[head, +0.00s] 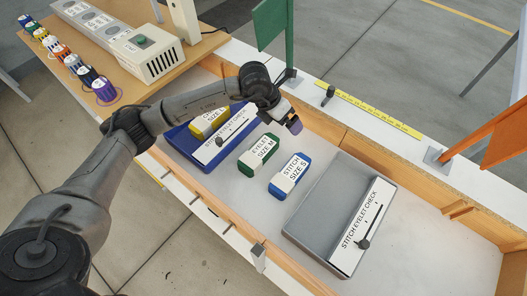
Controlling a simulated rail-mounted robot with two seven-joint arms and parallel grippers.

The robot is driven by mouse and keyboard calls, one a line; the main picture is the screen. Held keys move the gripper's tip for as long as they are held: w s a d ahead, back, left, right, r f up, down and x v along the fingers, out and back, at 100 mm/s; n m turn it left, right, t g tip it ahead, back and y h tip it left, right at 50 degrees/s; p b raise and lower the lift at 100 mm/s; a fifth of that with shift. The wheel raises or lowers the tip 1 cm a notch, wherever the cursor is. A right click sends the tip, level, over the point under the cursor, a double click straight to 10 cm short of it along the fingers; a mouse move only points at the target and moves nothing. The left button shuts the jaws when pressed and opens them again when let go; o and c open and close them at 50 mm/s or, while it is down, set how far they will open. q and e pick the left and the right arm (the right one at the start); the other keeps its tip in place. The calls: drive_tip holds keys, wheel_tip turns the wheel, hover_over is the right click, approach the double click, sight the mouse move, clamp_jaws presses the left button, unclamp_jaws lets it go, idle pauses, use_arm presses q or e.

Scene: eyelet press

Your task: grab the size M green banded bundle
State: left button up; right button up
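The green banded bundle (259,155), labelled size M with a white label, lies on the pale floor of the wooden-walled bench tray. My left arm reaches in from the left over the blue tray. My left gripper (292,124) is just beyond the green bundle, up and to the right of it in the head view, with a visible gap in the picture. Its fingers are small and partly hidden by the wrist, so I cannot tell whether they are open. My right gripper is not in view.
A blue banded size S bundle (289,176) lies right beside the green one. A yellow size L bundle (209,121) sits in the blue tray (178,143). A grey tray (322,196) stands to the right. Green (273,24) and orange (503,136) flags rise at the rim.

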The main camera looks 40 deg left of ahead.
sight(259, 151)
use_arm(q)
drive_tip(key=s+a+f+n+g+y, duration=0.2)
drive_tip(key=s+a+g+y, duration=0.2)
drive_tip(key=s+a, duration=0.2)
drive_tip(key=f, duration=0.3)
drive_tip(key=f+b, duration=0.1)
drive_tip(key=f, duration=0.1)
drive_tip(key=f+b, duration=0.1)
drive_tip(key=f, duration=0.2)
drive_tip(key=shift+w+d+f, duration=0.25)
drive_tip(key=shift+w+f, duration=0.05)
drive_tip(key=shift+f, duration=0.05)
drive_tip(key=shift+s+d+f+b, duration=0.1)
drive_tip(key=shift+d+f+b, duration=0.1)
drive_tip(key=shift+f+b, duration=0.8)
drive_tip(key=shift+d+f+b, duration=0.2)
drive_tip(key=shift+f+b, duration=0.2)
drive_tip(key=shift+f, duration=1.2)
drive_tip(key=shift+c, duration=0.5)
drive_tip(key=shift+r, duration=0.1)
drive_tip(key=c, duration=1.1)
